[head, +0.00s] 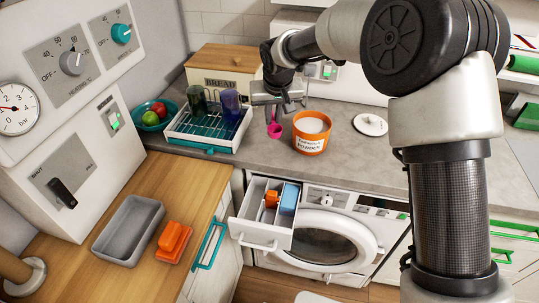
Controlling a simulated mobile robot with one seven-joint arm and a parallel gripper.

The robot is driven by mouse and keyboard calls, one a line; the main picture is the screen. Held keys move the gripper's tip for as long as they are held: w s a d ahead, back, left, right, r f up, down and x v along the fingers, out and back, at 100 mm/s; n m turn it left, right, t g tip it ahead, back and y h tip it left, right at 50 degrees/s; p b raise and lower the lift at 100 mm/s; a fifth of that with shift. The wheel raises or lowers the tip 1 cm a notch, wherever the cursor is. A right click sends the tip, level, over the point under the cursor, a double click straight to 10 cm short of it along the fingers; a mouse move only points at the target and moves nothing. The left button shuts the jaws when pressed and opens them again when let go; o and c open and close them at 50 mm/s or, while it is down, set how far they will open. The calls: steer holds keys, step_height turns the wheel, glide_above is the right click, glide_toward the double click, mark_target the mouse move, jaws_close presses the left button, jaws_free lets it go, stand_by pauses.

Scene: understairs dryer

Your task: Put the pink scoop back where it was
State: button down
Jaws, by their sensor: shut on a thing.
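The pink scoop (274,130) hangs below my gripper (273,108), its bowl pointing down over the grey worktop. My gripper is shut on the scoop's upper part, and the fingers hide some of it. The scoop is just left of an orange tub (311,145) labelled powder, beside it and not inside. The tub is open, with white powder showing at its top. I cannot tell whether the scoop touches the worktop.
A white lid (370,124) lies right of the tub. A dish rack (190,135) with glasses stands at left, before a bread box (232,60). An open dryer drawer (265,238) juts out below, holding blue and orange things. My arm covers the right.

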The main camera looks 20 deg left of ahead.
steer(key=f, duration=0.3)
steer(key=a+f, duration=0.1)
steer(key=f, duration=0.1)
steer(key=shift+s+f, duration=0.1)
steer(key=shift+d+f, duration=0.1)
steer(key=shift+f, duration=2.25)
steer(key=shift+f, duration=0.15)
steer(key=shift+f, duration=0.15)
steer(key=c, duration=1.8)
jaws_free()
steer(key=shift+r, duration=0.2)
